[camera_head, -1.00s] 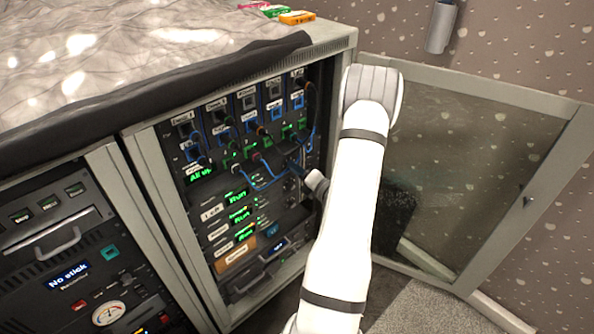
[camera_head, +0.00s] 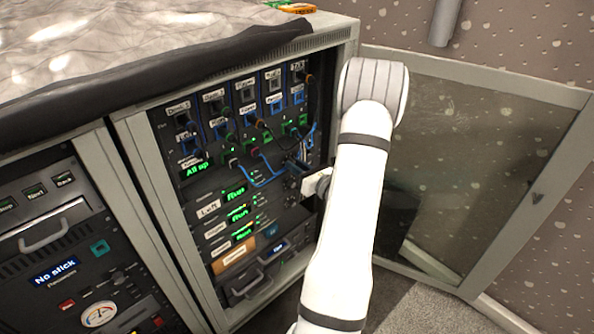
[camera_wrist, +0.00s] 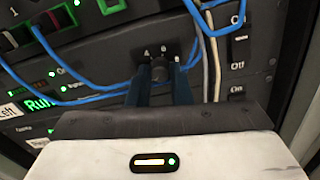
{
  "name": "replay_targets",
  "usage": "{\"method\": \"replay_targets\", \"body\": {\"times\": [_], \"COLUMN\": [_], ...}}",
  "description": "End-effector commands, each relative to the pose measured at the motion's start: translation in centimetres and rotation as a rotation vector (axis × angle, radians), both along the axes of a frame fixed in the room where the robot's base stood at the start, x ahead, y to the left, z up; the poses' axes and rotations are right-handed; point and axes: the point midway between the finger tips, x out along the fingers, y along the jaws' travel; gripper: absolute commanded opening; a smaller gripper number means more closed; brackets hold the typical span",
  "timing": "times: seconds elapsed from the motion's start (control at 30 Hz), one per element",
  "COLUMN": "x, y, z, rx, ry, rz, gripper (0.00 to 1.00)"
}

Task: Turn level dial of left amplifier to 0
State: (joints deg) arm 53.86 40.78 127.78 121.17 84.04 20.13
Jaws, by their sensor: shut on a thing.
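The left amplifier (camera_head: 208,209) is the rack unit labelled "Left" with a green "Run" display, in the head view. In the wrist view its green display (camera_wrist: 42,102) shows at the left. My gripper (camera_wrist: 160,80) is at the right part of this panel, its two dark fingers shut on a dark round dial (camera_wrist: 159,69). Small white marks stand above the dial; the dial's pointer and exact setting cannot be read. In the head view my gripper (camera_head: 305,185) is mostly hidden by my arm, and so is the dial.
Blue cables (camera_wrist: 90,97) loop across the panel close to my fingers. An On/Off switch (camera_wrist: 241,52) sits right of the dial. Other amplifiers lie below in the rack (camera_head: 150,175). An open glass door (camera_head: 470,170) stands at the right.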

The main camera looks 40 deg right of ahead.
Motion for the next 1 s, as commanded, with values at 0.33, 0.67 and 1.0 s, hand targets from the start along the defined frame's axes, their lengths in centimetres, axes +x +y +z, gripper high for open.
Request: {"method": "replay_targets", "body": {"times": [0.33, 0.67, 1.0], "x": [-0.05, -0.04, -0.06], "y": [0.08, 0.11, 0.09], "z": [-0.22, -0.13, -0.12], "rx": [-0.159, -0.196, -0.195], "ry": [-0.011, -0.013, -0.013], "rz": [0.001, 0.002, 0.002], "gripper": [0.00, 0.00, 0.24]}}
